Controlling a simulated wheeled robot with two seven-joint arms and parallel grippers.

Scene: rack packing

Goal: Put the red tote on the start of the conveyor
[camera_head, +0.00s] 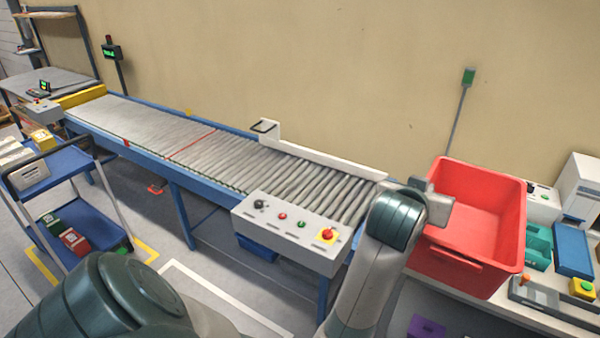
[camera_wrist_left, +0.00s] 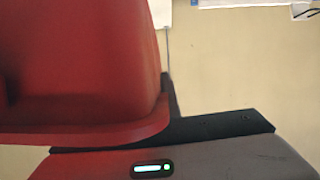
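The red tote (camera_head: 465,262) stands upright and open at the right of the head view, over the bench; I cannot tell whether its base rests there. It looks empty. My left gripper (camera_head: 436,205) is at the tote's left rim. In the left wrist view the tote (camera_wrist_left: 75,75) fills the left side, and a dark finger (camera_wrist_left: 171,95) lies close along its wall. The other finger is hidden, so its grip is unclear. The conveyor (camera_head: 300,180) runs from the right middle to the far left, its near roller end left of the tote. My right gripper is not in view.
A control box (camera_head: 290,232) with buttons sits on the conveyor's near side, and a white guide rail (camera_head: 330,158) lines its far side. The rollers are clear. Teal and blue bins (camera_head: 572,250) are right of the tote. A blue cart (camera_head: 50,168) stands at left.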

